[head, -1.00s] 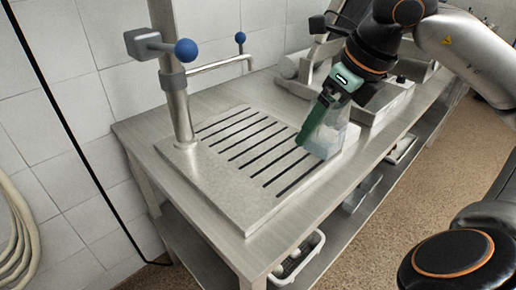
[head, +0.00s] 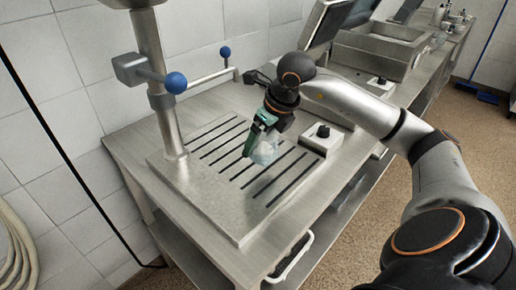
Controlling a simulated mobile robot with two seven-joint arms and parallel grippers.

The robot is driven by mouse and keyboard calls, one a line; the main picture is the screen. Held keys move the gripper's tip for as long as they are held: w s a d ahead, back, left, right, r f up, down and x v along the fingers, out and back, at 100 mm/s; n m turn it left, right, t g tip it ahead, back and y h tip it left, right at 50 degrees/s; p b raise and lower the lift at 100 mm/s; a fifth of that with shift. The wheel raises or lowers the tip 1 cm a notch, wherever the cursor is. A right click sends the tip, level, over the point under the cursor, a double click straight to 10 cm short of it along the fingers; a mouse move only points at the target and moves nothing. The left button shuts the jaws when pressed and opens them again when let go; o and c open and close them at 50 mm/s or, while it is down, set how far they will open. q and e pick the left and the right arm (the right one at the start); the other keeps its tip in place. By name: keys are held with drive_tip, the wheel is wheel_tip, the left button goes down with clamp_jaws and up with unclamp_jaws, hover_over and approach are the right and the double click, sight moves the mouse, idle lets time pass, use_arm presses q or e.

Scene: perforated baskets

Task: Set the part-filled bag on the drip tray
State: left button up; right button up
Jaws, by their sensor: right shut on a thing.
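The drip tray (head: 215,199) is a flat metal plate with dark slots, lying on the steel table. My right gripper (head: 259,138) is over the right half of the slotted area. It is shut on the part-filled bag (head: 266,151), a clear pale bag that hangs just below the fingers. A green finger partly covers the bag. I cannot tell whether the bag's bottom touches the slots. My left gripper is not in view.
A metal post (head: 164,100) with blue-knobbed levers (head: 176,82) stands at the tray's left. A small box with a black knob (head: 322,139) sits right of the tray. A steel basin (head: 378,50) is further back. The tray's front left is clear.

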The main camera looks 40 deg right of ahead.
sight(273, 139)
drive_tip(key=shift+w+f, duration=0.45)
drive_tip(key=shift+f, duration=0.1)
drive_tip(key=shift+w+d+f, duration=0.1)
drive_tip(key=shift+w+f, duration=0.05)
drive_tip(key=shift+f, duration=1.5)
drive_tip(key=shift+f, duration=0.1)
drive_tip(key=shift+f, duration=0.15)
drive_tip(key=o, duration=1)
drive_tip(key=shift+o, duration=0.2)
drive_tip(key=shift+r, duration=0.4)
drive_tip(key=v, duration=1.1)
drive_tip(key=shift+s+r+p, duration=0.25)
drive_tip(key=shift+r+p, duration=0.05)
